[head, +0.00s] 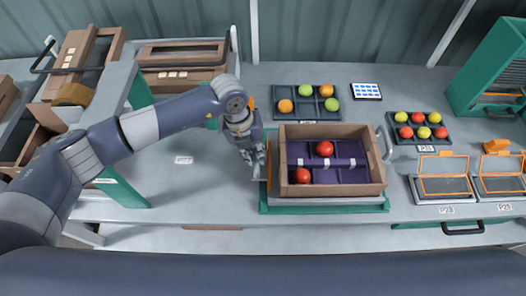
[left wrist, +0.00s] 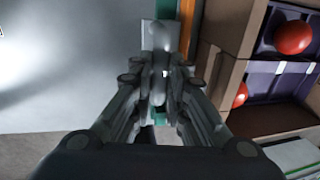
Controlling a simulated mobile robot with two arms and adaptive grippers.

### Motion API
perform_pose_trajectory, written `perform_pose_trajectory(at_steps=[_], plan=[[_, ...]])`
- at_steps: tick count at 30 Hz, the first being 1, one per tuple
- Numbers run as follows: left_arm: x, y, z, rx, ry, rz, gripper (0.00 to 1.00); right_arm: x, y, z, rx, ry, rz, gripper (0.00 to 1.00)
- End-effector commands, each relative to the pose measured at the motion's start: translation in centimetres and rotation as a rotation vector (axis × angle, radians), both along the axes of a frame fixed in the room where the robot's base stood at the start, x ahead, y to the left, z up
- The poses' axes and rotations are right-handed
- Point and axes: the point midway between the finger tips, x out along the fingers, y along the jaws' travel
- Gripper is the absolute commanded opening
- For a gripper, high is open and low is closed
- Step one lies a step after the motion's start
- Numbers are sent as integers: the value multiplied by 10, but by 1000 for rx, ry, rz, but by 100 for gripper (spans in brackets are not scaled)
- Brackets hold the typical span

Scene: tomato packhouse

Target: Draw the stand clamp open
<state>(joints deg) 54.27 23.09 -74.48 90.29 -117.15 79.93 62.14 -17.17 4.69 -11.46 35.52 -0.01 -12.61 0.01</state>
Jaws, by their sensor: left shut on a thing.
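A brown carton (head: 333,189) with a purple divided insert and two red tomatoes sits on the green stand (head: 325,209). A light grey piece, apparently the clamp's handle, lies along the stand's left side; it shows in the left wrist view (left wrist: 160,34), beside an orange strip. My left gripper (head: 258,162) is at the carton's left wall, and in the left wrist view its fingers (left wrist: 165,78) are closed around this grey piece. The fingers hide part of it. Another curved grey handle (head: 384,143) is at the carton's right side. My right gripper is not in view.
A tray of mixed tomatoes (head: 306,104) and a small tablet (head: 366,91) lie behind the carton. Another tomato tray (head: 418,127) and orange-framed units (head: 443,176) stand to the right. A shelf with drawers is at left. The bench left of the stand is mostly clear.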

Motion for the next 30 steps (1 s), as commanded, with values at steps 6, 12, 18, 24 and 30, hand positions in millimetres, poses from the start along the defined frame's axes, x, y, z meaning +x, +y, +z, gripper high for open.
perform_pose_trajectory(at_steps=[6,12,18,24,30], plan=[[1,20,0,4,-2,2,0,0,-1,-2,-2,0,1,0],[1,21,0,8,-2,2,0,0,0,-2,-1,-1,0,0],[1,20,0,6,-2,2,35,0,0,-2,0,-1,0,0],[0,19,0,4,-2,1,35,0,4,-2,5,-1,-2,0],[1,21,14,1,-4,2,35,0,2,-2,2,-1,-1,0]])
